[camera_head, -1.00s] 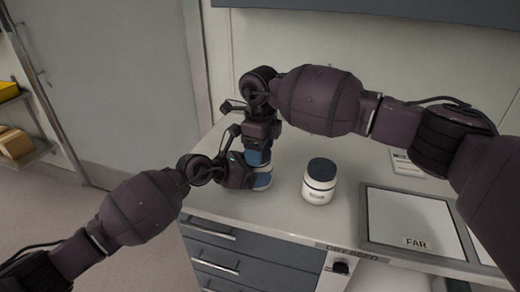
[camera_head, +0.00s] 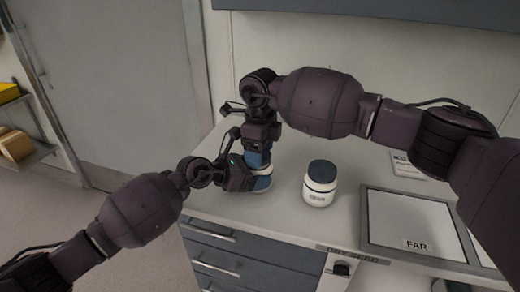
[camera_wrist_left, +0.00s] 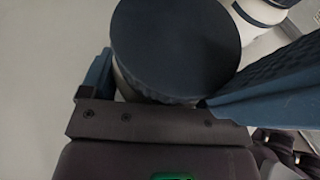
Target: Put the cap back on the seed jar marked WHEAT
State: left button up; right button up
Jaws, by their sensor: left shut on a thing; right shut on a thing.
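A white jar (camera_head: 264,171) stands on the counter's left part, mostly hidden by my grippers. My left gripper (camera_head: 258,182) comes in low from the left and is shut on it. My right gripper (camera_head: 258,160) points down from above, its blue fingers shut at the jar's top; what they hold is hidden in the head view. In the left wrist view a dark round cap (camera_wrist_left: 175,45) shows between my left gripper's blue fingers (camera_wrist_left: 150,95). A second white jar (camera_head: 319,192) with a dark cap stands apart to the right; its label is too small to read.
A framed panel (camera_head: 366,240) marked FAR lies at the counter's right. A small card (camera_head: 406,165) lies behind it. Drawers (camera_head: 235,240) are below the front edge. The counter is clear around the second jar.

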pick_arm(q)
jog(key=shift+s+d+r, duration=0.1)
jog(key=shift+d, duration=0.15)
pick_arm(e)
jog(key=shift+d+f, duration=0.15)
jog(key=shift+f, duration=0.8)
jog(key=shift+r, duration=0.15)
pick_arm(q)
jog(key=shift+a, duration=0.1)
pick_arm(e)
jog(key=shift+r, duration=0.25)
jog(key=shift+r, duration=0.5)
pick_arm(q)
jog(key=shift+a, duration=0.1)
pick_arm(e)
jog(key=shift+r, duration=0.2)
dwell(0.4)
